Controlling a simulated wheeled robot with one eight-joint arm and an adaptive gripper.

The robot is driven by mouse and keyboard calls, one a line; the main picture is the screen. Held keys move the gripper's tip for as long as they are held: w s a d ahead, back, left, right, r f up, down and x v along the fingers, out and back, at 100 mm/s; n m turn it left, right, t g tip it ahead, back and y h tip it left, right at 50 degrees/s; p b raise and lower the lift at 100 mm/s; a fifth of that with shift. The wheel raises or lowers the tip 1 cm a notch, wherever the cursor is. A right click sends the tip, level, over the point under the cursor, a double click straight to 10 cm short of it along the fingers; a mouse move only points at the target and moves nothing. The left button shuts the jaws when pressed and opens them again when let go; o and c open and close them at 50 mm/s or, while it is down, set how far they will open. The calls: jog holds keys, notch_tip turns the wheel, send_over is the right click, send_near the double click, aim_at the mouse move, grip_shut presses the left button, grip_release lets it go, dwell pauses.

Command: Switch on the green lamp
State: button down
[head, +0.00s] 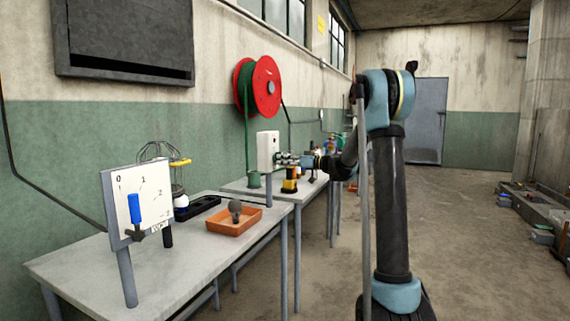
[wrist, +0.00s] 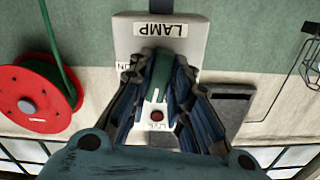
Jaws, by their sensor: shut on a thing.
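In the wrist view the box (wrist: 135,28) carries a label reading LAMP. A green switch handle (wrist: 161,72) projects from it, with a small dark red round spot (wrist: 157,115) near it on the box face. My gripper (wrist: 160,75) is shut on the green handle, one finger on each side. In the head view my gripper (head: 287,159) is at the box's right side. A wire-caged lamp (head: 172,165) stands on the near table; I cannot tell whether it is lit.
The near table (head: 130,265) holds a dial board (head: 134,195) with a blue handle, a black tray (head: 197,207) and an orange tray (head: 232,226) with a grey bulb (head: 235,207). A red reel (head: 266,88) hangs on the wall.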

jog(key=shift+s+a+r+m, duration=0.1)
jog(key=shift+a+m, duration=0.05)
jog(key=shift+m, duration=2.4)
jog(key=shift+a+m, duration=0.15)
jog(key=shift+m, duration=2.45)
jog(key=shift+s+a+r+m, duration=0.1)
jog(key=shift+a+m, duration=0.05)
jog(key=shift+m, duration=2.4)
jog(key=shift+f, duration=0.1)
jog(key=c, duration=1.5)
grip_release()
jog(key=shift+w, duration=0.1)
jog(key=shift+m, duration=0.3)
